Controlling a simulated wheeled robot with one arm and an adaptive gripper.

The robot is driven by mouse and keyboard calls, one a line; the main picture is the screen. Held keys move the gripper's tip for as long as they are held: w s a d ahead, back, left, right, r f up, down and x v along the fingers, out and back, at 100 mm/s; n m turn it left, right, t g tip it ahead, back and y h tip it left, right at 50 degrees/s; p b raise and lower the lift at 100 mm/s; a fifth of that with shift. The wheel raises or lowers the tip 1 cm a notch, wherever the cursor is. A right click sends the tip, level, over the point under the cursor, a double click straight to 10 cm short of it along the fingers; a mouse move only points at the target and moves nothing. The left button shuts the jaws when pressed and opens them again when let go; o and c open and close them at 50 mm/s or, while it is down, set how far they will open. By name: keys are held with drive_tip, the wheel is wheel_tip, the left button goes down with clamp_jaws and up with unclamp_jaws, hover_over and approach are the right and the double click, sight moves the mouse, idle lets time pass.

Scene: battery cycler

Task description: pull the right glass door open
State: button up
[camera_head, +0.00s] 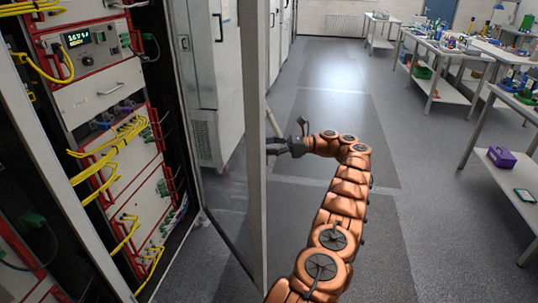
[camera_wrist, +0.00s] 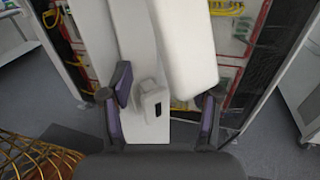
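The right glass door (camera_head: 228,190) stands swung out from the cabinet in the head view, its pale frame edge (camera_head: 254,130) toward me. My gripper (camera_head: 272,146) is at the outer side of that frame, at mid height, and the frame partly hides its fingertips. In the wrist view my gripper (camera_wrist: 168,82) is open, with purple-padded fingers spread to the left and right. A pale door frame (camera_wrist: 185,45) and a small pale handle part with a dark slot (camera_wrist: 154,103) show between the fingers. I cannot tell if either finger touches them.
The open cabinet holds red-framed cycler units (camera_head: 100,100) with yellow cables (camera_head: 105,150). A pale post (camera_head: 50,150) crosses its left side. A white cabinet (camera_head: 212,80) stands behind the door. Workbenches (camera_head: 440,70) line the right. The grey floor (camera_head: 330,90) between is clear.

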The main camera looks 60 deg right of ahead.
sight(276, 130)
drive_tip(key=r, duration=0.2)
drive_tip(key=d+r, duration=0.1)
drive_tip(key=r, duration=0.1)
drive_tip(key=shift+w+r, duration=0.15)
drive_tip(key=shift+a+r, duration=0.65)
drive_tip(key=shift+r, duration=0.15)
drive_tip(key=shift+d, duration=0.1)
